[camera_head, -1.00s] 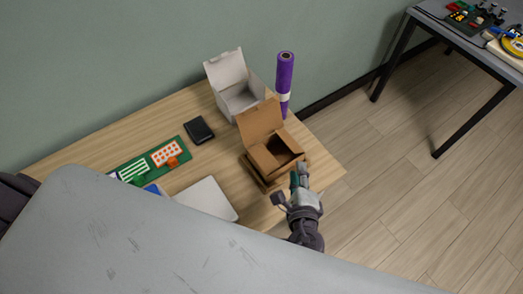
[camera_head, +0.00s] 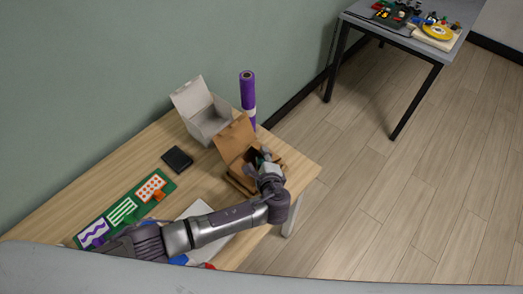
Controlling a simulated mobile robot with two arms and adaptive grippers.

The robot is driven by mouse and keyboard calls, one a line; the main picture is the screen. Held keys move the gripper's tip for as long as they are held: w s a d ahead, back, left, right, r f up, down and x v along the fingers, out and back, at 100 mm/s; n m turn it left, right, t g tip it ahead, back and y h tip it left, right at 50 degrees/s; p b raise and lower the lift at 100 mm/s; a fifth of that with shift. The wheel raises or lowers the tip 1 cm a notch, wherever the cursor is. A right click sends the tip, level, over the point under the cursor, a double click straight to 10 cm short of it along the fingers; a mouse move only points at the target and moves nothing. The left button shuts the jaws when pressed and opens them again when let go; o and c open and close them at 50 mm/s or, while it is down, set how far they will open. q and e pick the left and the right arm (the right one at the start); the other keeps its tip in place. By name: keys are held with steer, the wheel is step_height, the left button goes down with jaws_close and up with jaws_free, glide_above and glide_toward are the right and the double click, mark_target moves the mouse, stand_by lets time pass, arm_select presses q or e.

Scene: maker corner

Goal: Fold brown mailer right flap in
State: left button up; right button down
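The brown mailer (camera_head: 236,141) stands on the wooden table near its right end, with its lid raised at the back. My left gripper (camera_head: 262,158) is over the mailer's open box, at its right side. The fingers are small and partly blend with the dark box interior, so I cannot tell whether they are open or shut, or whether they touch the cardboard. The gripper and wrist hide the right flap and most of the front of the box. My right gripper is not in view.
An open white box (camera_head: 207,119) and a purple roll (camera_head: 248,95) stand behind the mailer. A black wallet-like item (camera_head: 177,160) and a green mat (camera_head: 137,203) with patterned cards lie left. A grey table (camera_head: 388,36) with parts stands at far right.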

arm_select(q)
steer(key=shift+x, duration=1.55)
jaws_close()
steer(key=shift+f, duration=0.1)
